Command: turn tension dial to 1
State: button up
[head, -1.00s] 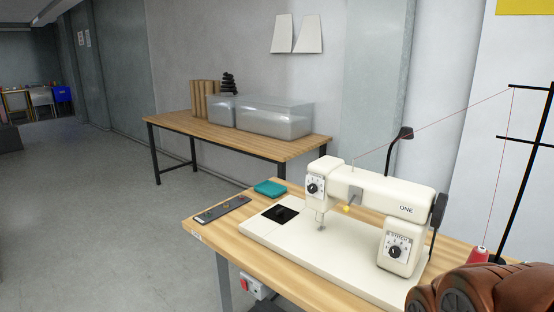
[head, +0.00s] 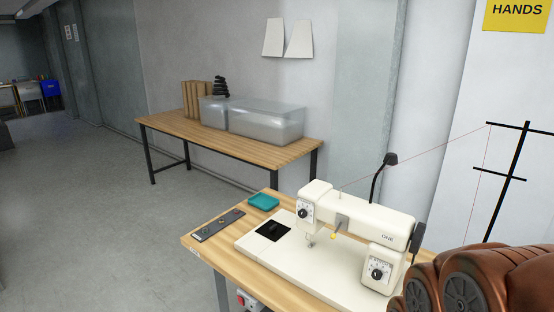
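A cream sewing machine (head: 358,222) stands on a wooden table in the lower right of the head view. A black dial on a white scale, likely the tension dial (head: 304,212), is on the front of its left head; the numbers are too small to read. A second dial (head: 378,271), the stitch dial, is on the lower right pillar. Brown, rounded links of my arm fill the lower right corner and cover part of the table. My gripper is not in view.
The table (head: 213,256) also holds a dark strip of tools (head: 217,225) and a teal box (head: 263,201). A thread stand (head: 508,178) rises behind my arm. A back table (head: 180,127) carries clear bins (head: 266,120). The floor at left is clear.

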aim_at(302, 213)
jog(key=u, duration=0.05)
jog(key=k, duration=0.4)
jog(key=u, duration=1.25)
jog(key=i, duration=0.75)
jog(key=u, duration=0.25)
